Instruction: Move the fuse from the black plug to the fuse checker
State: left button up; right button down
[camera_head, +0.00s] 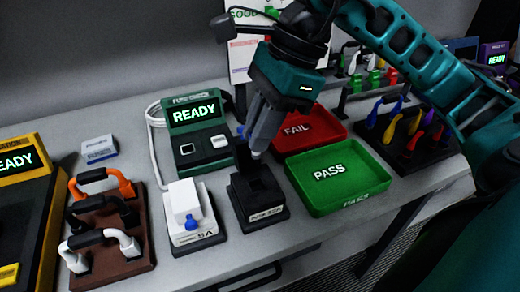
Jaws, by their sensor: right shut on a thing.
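The black plug (262,196) sits in a dark holder on the table, with a dark flap standing up at its back. My right gripper (257,150) points down just above the plug's back part. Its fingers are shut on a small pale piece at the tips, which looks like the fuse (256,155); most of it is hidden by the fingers. The fuse checker (197,138) is a green box behind and left of the plug, its screen lit "READY", with a small dark pad and a white pad on its top. My left gripper is not in view.
A white plug (190,212) stands left of the black plug. Green PASS tray (340,180) and red FAIL tray (305,128) lie to the right. A brown rack (140,225) of cables and a yellow device (25,160) are at the left. A dark rack (425,150) stands far right.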

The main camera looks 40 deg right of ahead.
pick_arm(q)
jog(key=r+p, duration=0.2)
jog(key=p, duration=0.1)
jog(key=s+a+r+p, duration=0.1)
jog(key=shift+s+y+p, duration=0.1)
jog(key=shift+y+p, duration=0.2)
jog(key=shift+p, duration=0.05)
pick_arm(e)
notch_tip(320, 180, up, 14)
jog(key=shift+r, duration=0.15)
